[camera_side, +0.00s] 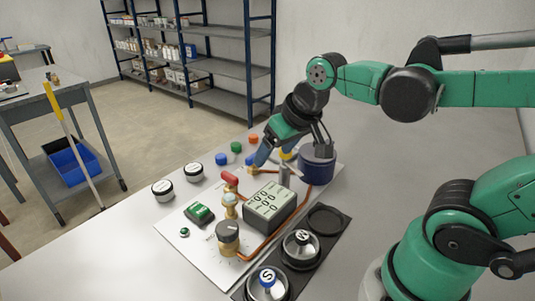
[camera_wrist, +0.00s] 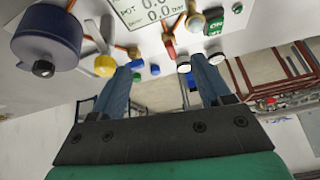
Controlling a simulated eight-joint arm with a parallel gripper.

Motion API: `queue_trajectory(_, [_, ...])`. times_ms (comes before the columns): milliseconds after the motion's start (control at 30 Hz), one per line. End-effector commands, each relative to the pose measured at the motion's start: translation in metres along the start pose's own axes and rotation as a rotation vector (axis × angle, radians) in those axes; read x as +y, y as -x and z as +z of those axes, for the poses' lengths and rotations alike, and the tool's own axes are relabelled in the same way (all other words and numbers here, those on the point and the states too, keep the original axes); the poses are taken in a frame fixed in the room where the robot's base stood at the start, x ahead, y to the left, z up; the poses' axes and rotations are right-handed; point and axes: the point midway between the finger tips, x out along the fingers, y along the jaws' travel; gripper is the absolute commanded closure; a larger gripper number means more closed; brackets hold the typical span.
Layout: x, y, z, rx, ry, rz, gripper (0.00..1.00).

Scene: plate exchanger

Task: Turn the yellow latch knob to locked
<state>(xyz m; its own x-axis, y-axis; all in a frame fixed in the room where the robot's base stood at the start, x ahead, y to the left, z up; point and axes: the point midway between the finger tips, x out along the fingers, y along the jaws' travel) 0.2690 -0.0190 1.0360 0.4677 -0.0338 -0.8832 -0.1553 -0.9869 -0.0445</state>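The yellow latch knob (camera_wrist: 105,65) is in the wrist view, just beyond and left of the left fingertip, beside a dark blue pot (camera_wrist: 48,38). It is not between the fingers; I cannot tell whether that finger touches it. In the side view a bit of yellow knob (camera_side: 288,154) shows behind my gripper, left of the blue pot (camera_side: 317,163). My gripper (camera_wrist: 162,65) is open with nothing between its fingers. In the side view my gripper (camera_side: 263,154) points down over the panel's far end. The latch marking is not readable.
The white panel holds a display box (camera_side: 269,207), a red-handled valve (camera_side: 230,179), copper pipes, a black-topped knob (camera_side: 228,237) and a green switch (camera_side: 199,213). Coloured buttons (camera_side: 236,147) stand behind. A black tray (camera_side: 325,219) with lidded containers lies in front.

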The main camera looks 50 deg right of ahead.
Motion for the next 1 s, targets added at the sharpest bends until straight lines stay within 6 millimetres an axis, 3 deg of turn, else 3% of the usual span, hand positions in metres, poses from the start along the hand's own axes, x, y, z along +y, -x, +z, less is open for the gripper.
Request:
queue_trajectory(200, [0.042, -0.005, -0.037, -0.246, -0.324, 0.100, 0.30])
queue_trajectory(433, [0.076, -0.016, -0.052, -0.420, -0.559, 0.178, 0.30])
queue_trajectory(667, [0.084, -0.027, -0.050, -0.459, -0.611, 0.197, 0.30])
queue_trajectory(1000, [0.085, -0.062, -0.031, -0.456, -0.607, 0.196, 0.30])
